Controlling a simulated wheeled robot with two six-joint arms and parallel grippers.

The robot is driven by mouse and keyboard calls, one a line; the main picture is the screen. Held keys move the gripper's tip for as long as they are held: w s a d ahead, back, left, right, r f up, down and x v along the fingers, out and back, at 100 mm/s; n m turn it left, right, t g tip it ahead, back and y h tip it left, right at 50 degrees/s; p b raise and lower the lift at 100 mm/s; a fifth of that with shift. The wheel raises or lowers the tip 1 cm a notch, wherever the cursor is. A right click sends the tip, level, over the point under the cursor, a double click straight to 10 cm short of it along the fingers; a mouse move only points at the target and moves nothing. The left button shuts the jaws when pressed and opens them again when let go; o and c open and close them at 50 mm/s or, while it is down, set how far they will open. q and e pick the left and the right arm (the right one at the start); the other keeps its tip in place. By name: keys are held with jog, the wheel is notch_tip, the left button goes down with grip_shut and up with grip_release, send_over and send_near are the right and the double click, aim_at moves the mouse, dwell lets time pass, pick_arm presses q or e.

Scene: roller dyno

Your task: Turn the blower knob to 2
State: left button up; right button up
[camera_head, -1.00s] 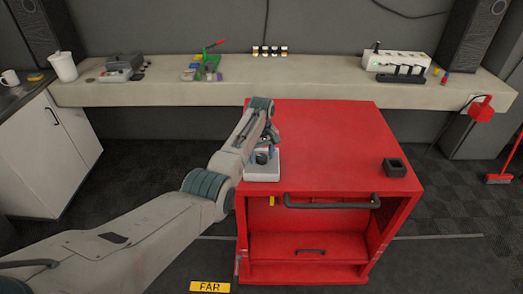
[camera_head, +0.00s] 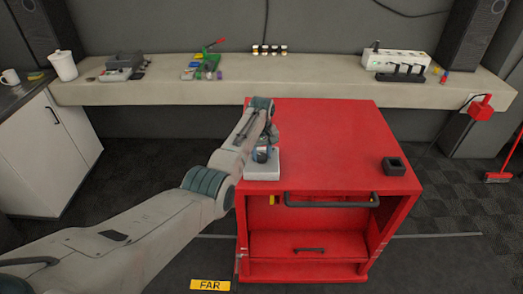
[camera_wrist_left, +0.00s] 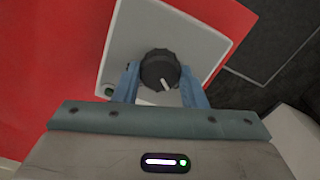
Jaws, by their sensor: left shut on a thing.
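The blower knob (camera_wrist_left: 160,70) is a dark round dial with a white pointer line, on a pale square control box (camera_wrist_left: 200,36). In the left wrist view the pointer aims toward the bottom of the picture, slightly right. No numbers can be read. The box (camera_head: 263,173) sits on the front left corner of the red cart's top. My left gripper (camera_wrist_left: 158,88) has its blue fingers on either side of the knob and is shut on it. In the head view the left gripper (camera_head: 263,152) is over the box and partly hides it. The right gripper is not in view.
The red cart (camera_head: 330,135) has a dark square holder (camera_head: 394,166) on its right side and a dark handle (camera_head: 332,204) in front. A long bench (camera_head: 310,93) with several items runs along the back wall. The cart's middle top is clear.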

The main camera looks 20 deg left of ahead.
pick_arm(q)
jog(key=m+p, duration=0.1)
jog(key=m, duration=0.3)
jog(key=m+p, duration=0.1)
jog(key=m, duration=0.3)
jog(key=m+p, duration=0.1)
jog(key=m, duration=0.4)
jog(key=shift+d, duration=0.1)
jog(key=shift+m, duration=0.5)
jog(key=o, duration=1)
jog(key=shift+r, duration=0.1)
